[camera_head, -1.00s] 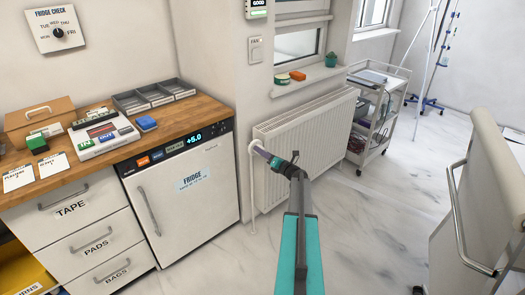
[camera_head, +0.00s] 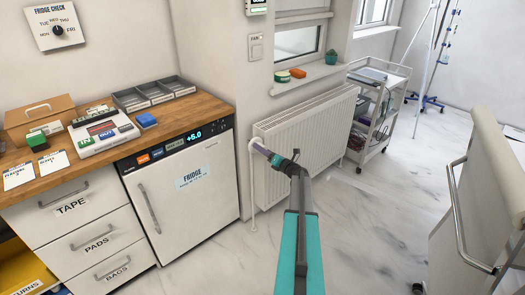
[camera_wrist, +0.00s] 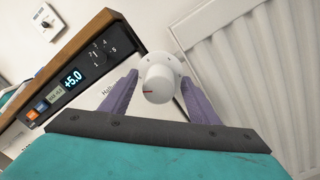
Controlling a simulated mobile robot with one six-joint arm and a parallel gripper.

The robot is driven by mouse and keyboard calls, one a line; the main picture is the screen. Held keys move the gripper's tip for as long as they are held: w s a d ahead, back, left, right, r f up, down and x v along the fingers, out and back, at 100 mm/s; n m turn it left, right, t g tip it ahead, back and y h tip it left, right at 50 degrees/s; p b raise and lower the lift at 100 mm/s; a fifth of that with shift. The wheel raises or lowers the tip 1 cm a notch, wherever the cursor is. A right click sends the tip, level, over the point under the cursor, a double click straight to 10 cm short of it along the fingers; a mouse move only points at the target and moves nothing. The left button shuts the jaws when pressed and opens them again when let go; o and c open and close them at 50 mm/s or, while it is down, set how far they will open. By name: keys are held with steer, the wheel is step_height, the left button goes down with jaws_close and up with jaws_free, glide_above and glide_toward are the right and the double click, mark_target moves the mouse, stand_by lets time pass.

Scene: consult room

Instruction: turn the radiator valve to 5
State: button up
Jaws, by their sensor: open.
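The radiator valve is a white round knob (camera_wrist: 158,84) with a short red mark on its face, pointing left in the wrist view. A white collar behind it bears small marks that I cannot read. In the head view the valve (camera_head: 253,143) sits at the radiator's left end, atop a white pipe, partly hidden by my gripper (camera_head: 261,150). In the wrist view my gripper (camera_wrist: 158,82) is open, with one purple finger on each side of the knob. I cannot tell whether either finger touches it.
The white radiator (camera_head: 310,130) stands right of the valve under the sill. The fridge (camera_head: 185,190) stands close on the left, its panel (camera_wrist: 75,75) reading +5.0. A wheeled cart (camera_head: 378,115) is further right. Open floor (camera_head: 350,230) lies in front of the radiator.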

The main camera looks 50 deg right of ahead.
steer(key=s+a+b, duration=0.1)
steer(key=s, duration=1.2)
steer(key=shift+s+f+b, duration=0.25)
steer(key=shift+f+b, duration=0.05)
steer(key=shift+b, duration=0.1)
